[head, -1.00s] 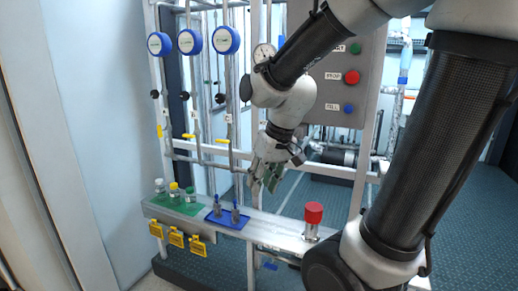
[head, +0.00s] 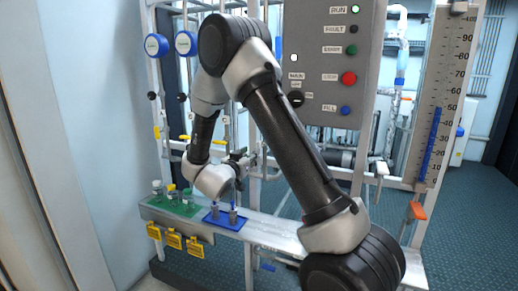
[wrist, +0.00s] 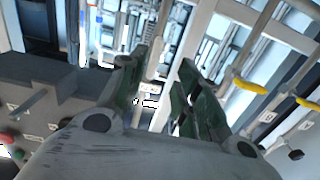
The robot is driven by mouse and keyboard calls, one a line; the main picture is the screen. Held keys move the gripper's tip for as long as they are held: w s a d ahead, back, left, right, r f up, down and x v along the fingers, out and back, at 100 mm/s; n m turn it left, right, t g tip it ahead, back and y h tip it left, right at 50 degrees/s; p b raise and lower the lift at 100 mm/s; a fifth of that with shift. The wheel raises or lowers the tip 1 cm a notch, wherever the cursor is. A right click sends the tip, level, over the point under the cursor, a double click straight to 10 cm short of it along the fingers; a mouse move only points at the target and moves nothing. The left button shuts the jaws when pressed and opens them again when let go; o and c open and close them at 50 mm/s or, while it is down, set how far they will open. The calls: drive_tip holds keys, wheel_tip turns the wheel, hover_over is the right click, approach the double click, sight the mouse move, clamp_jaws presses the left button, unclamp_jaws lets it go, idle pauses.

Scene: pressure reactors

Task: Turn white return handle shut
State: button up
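My gripper (head: 240,160) is in front of the pipe rack in the head view, small and partly hidden by my own arm. In the wrist view my gripper (wrist: 168,62) is open, with its dark green fingers apart and nothing held between them. A small white bar (wrist: 152,103) shows between the fingers below a white tag (wrist: 149,88). It may be the white return handle, but it is too small and blurred to be sure. It appears apart from the fingers. No white return handle can be made out clearly behind my arm in the head view.
Yellow handles (wrist: 249,86) sit on pipes at right in the wrist view. A grey control panel (head: 325,60) with buttons stands above. A blue tray (head: 228,219) and a green mat (head: 176,206) with bottles lie on the ledge below. An orange handle (head: 416,210) is at right.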

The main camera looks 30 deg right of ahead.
drive_tip(key=shift+h, duration=0.3)
drive_tip(key=x, duration=0.7)
drive_tip(key=shift+d+r, duration=0.35)
drive_tip(key=shift+d, duration=0.1)
clamp_jaws()
